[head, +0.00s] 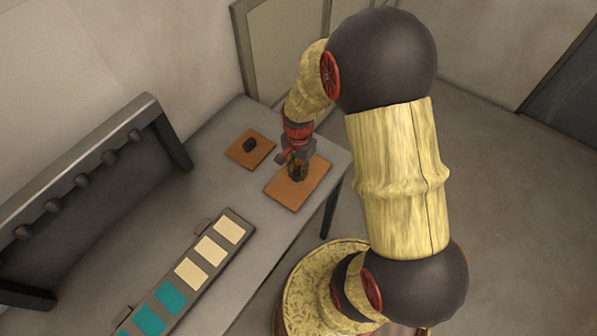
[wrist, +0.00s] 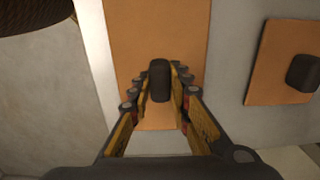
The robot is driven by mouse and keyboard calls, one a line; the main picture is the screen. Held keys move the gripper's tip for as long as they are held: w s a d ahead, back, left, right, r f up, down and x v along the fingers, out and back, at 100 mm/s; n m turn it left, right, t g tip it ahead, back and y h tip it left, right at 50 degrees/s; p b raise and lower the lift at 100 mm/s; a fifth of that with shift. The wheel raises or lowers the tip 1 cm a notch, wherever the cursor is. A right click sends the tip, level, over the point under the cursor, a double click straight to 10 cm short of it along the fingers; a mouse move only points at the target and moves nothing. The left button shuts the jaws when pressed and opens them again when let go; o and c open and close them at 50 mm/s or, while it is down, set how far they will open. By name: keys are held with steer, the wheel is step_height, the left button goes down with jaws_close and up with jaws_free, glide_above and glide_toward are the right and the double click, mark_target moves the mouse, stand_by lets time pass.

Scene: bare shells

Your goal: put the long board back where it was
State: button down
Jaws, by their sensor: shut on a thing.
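The long board (head: 312,187) is a flat orange-brown rectangle at the table's right end. It also shows in the wrist view (wrist: 160,30), with a dark upright knob (wrist: 160,75) on it. My gripper (head: 298,172) is over this board. In the wrist view its two fingers (wrist: 160,88) are closed in on either side of the knob. I cannot tell whether the board rests on the table or is slightly lifted. A smaller, squarer orange-brown board (head: 237,155) with its own dark knob lies to the left of it.
The grey table (head: 225,190) is bare around the boards. A long grey tray (head: 240,217) with cream and teal tiles lies toward the front. A dark rack (head: 90,165) with round pegs stands along the left. The table's right edge is close to the long board.

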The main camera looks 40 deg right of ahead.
steer(key=shift+f, duration=0.25)
steer(key=shift+f, duration=0.15)
steer(key=c, duration=1.8)
jaws_free()
steer(key=shift+o, duration=0.7)
step_height(320, 180, up, 13)
steer(key=p, duration=0.2)
step_height(320, 180, up, 13)
steer(key=n+t, duration=0.3)
steer(key=n, duration=0.4)
glide_above(298, 170)
steer(key=s+a, duration=0.4)
steer(key=a, duration=0.3)
steer(key=s+a+r+n+t, duration=0.2)
steer(key=s+a+r+n, duration=0.3)
steer(key=s+r+n, duration=0.2)
steer(key=shift+s+r+t, duration=0.3)
steer(key=shift+s, duration=0.4)
